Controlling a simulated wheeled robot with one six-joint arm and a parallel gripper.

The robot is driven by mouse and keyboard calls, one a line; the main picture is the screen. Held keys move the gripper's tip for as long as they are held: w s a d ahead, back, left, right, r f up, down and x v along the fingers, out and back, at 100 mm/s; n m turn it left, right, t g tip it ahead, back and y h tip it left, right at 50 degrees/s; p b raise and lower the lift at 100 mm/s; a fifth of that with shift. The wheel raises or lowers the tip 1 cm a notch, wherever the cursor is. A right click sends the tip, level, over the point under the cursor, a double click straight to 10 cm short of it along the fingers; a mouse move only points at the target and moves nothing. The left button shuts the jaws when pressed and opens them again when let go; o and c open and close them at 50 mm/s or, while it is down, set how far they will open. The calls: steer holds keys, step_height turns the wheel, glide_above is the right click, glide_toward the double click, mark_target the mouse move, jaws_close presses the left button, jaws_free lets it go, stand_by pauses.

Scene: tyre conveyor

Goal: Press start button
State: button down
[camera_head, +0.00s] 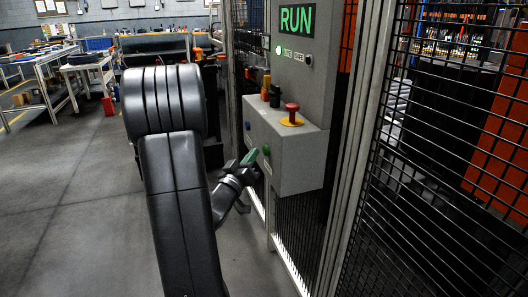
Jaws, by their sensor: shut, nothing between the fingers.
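A grey control box (305,165) is fixed to the fence right of centre. A green button (266,151) sits on its left-facing side, and a smaller dark button (248,126) sits farther along that side. I see no readable label marking either as start. My gripper (250,159), dark with a greenish tip, is shut and empty. It is just left of and slightly below the green button. I cannot tell whether it touches the button or the box. My black arm hides part of the area left of the box.
A red mushroom button (292,114) on a yellow base is on top of the box. A panel above reads RUN (296,20) in green. Wire mesh fence (440,190) fills the right. Workbenches (88,68) stand at the back left. The floor at left is clear.

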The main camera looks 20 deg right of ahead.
steer(key=a, duration=0.5)
steer(key=shift+s, duration=0.1)
stand_by(0.7)
steer(key=shift+a+p, duration=0.8)
steer(key=shift+a, duration=1.15)
